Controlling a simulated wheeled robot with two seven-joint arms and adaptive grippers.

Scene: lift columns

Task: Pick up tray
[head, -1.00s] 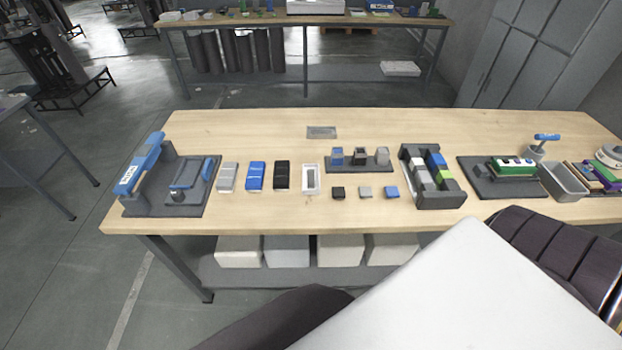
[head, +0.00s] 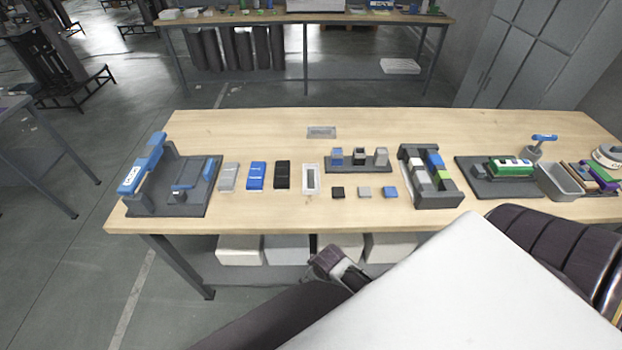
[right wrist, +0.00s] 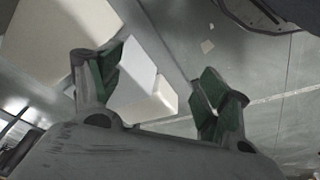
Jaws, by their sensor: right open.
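A small shallow grey tray (head: 321,132) lies flat at the back middle of the wooden table. A deeper, open grey bin (head: 562,183) stands near the table's right end. The pictures do not settle which one is the task's tray. My right gripper (right wrist: 160,82) is open and empty in the right wrist view, with green-padded fingers apart. It faces the floor and white boxes, away from both containers. In the head view a dark part of my arm shows below the table's front edge.
The wooden table (head: 240,122) holds a dark fixture with a blue handle (head: 143,165) at left, several small cases, a block rack (head: 438,190) and a board with a green part (head: 510,168). White boxes (head: 240,249) sit on the shelf below. The table's back strip is mostly clear.

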